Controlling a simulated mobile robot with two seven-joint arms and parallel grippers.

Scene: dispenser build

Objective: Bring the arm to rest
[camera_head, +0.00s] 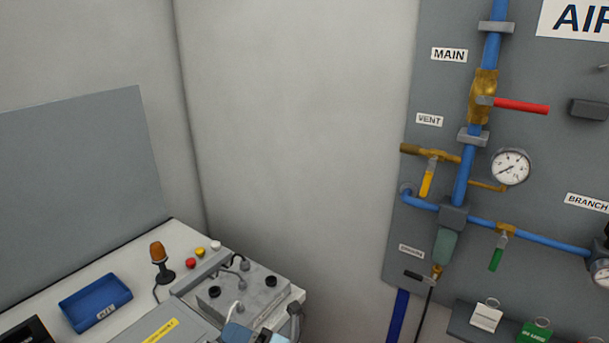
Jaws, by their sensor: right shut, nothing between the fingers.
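My right gripper (293,318) shows only as a small dark grey part at the bottom edge, in front of the workbench's right corner. It is shut and holds nothing that I can see. Most of it and of its arm is cut off by the frame. My left gripper is not in view.
The white bench (133,260) carries a blue bin (95,302), an orange-topped item (158,256) and a grey metal fixture (245,297). A grey air panel (550,150) with blue pipes, a red lever (520,106) and gauges stands at right. The wall between is bare.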

